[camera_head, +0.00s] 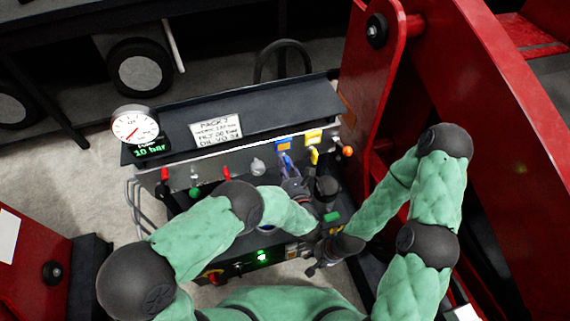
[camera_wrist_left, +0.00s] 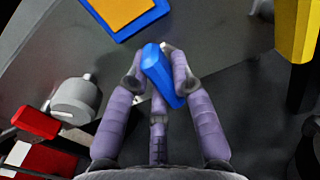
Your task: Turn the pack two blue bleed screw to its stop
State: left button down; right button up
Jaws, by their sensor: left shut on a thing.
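The blue bleed screw (camera_wrist_left: 158,70) sits between the purple-grey fingers of my left gripper (camera_wrist_left: 165,72) in the left wrist view. The gripper is shut on its blue handle, which lies slanted. In the head view, my left gripper (camera_head: 287,168) is at the front panel of the pack (camera_head: 240,156), below a blue-and-orange tag (camera_head: 283,144). The screw's base is hidden by the fingers. My right gripper (camera_head: 322,262) hangs low in front of the pack, apart from the screw; its finger opening is too small to judge.
A yellow handle (camera_wrist_left: 300,40) is right of the screw. A silver knob (camera_wrist_left: 76,100) and a red handle (camera_wrist_left: 36,122) are left. A gauge (camera_head: 135,127) reading 10 bar stands at the pack's left end. A red frame (camera_head: 475,120) rises close on the right.

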pick_arm(q)
jog(key=shift+n, duration=0.5)
jog(key=c, duration=1.1)
grip_release()
jog(key=shift+o, duration=0.2)
jog(key=v, duration=1.2)
